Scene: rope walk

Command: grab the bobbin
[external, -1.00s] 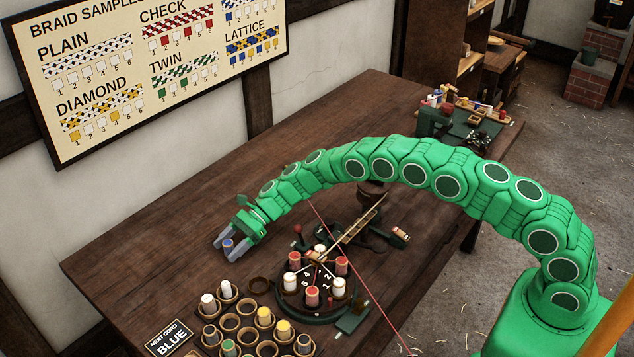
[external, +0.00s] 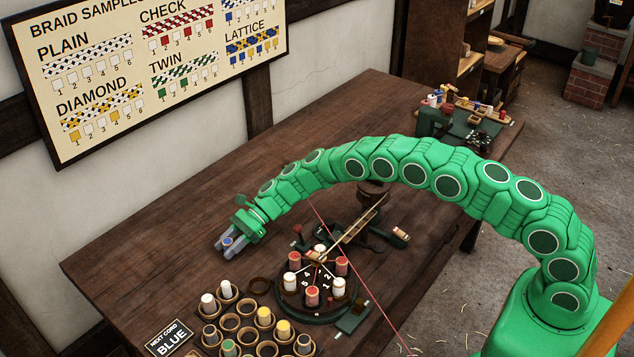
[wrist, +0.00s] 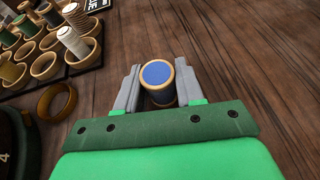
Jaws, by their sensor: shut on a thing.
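A bobbin with a blue top and tan rim (wrist: 157,74) stands between the grey fingers of my gripper (wrist: 158,88) in the wrist view. In the external view the bobbin (external: 227,241) shows as a small blue top between the fingertips of my gripper (external: 228,243). My gripper is shut on the bobbin, one finger on each side. The bobbin is at the table, left of the round braiding stand; I cannot tell whether its bottom touches the wood. Its lower part is hidden by the fingers and palm.
A rack of round cups (external: 230,323) with several white, yellow and green bobbins lies in front. An empty ring (wrist: 57,101) sits beside it. The braiding disc (external: 318,296) carries red and white bobbins. A sign (external: 170,338) reads "NEXT CORD BLUE". Bare table (external: 150,255) lies left.

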